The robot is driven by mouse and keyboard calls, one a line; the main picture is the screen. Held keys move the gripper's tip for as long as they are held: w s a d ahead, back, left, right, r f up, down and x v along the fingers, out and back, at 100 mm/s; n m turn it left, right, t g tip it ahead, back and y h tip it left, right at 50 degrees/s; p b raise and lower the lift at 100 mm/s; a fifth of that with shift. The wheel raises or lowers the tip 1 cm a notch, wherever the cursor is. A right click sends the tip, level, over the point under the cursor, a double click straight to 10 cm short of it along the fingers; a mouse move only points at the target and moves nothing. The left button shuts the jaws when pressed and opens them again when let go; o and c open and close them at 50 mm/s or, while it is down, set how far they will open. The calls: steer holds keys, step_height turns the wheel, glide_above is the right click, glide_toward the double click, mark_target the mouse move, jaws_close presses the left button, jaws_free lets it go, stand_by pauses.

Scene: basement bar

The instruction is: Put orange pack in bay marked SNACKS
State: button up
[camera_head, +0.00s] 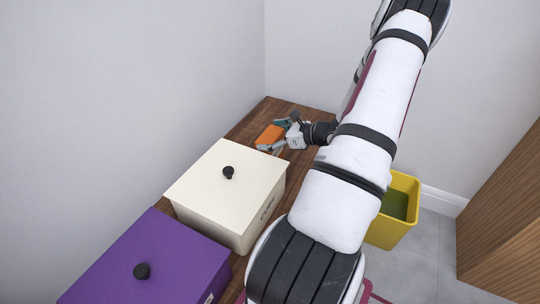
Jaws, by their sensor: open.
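The orange pack (267,135) lies on the far part of the wooden counter, beyond the white box. My gripper (276,136) is open just to its right, low over the counter, pointing left towards the pack. Its fingers look spread near the pack's right end; I cannot tell whether they touch it. A lidded purple box (140,262) has a label only partly in view. I cannot read the word SNACKS anywhere.
The dark wooden counter (254,118) runs along the left wall, with bare wood around the pack. A yellow bin (387,232) stands on the floor right of my arm. A wooden cabinet (505,225) is at the far right. My arm hides part of the counter.

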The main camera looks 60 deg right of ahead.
steer(key=c, duration=1.6)
steer(key=shift+o, duration=0.2)
steer(key=shift+r, duration=0.1)
steer(key=shift+r, duration=0.1)
